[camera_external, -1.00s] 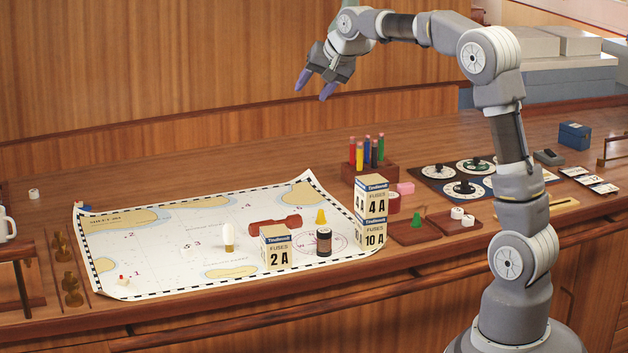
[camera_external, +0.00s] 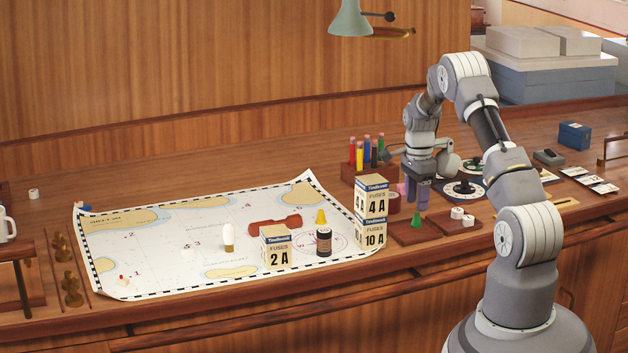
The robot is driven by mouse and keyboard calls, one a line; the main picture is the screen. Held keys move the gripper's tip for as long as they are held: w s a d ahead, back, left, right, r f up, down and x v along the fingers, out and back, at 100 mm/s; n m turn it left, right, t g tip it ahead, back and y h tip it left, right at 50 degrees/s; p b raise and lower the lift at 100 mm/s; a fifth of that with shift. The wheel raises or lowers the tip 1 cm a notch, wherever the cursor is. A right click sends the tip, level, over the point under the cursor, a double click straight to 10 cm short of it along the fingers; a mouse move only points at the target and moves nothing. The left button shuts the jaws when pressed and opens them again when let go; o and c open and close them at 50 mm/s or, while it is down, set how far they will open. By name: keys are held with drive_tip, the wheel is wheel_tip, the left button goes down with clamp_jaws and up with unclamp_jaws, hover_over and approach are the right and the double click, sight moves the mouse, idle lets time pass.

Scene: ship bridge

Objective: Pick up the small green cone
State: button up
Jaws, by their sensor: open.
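The small green cone (camera_external: 417,220) stands upright in a shallow brown wooden tray (camera_external: 403,236) right of the stacked fuse boxes. My gripper (camera_external: 416,204) points straight down just above and behind the cone. Whether the fingertips touch the cone cannot be told.
Stacked fuse boxes (camera_external: 371,197) stand close to the left of my gripper. A pencil block (camera_external: 368,174) is behind them.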

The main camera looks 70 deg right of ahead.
sight(417, 213)
wheel_tip(417, 213, down, 4)
drive_tip(key=shift+s+r+b, duration=0.15)
drive_tip(key=shift+b, duration=0.25)
drive_tip(key=shift+r, duration=0.1)
clamp_jaws()
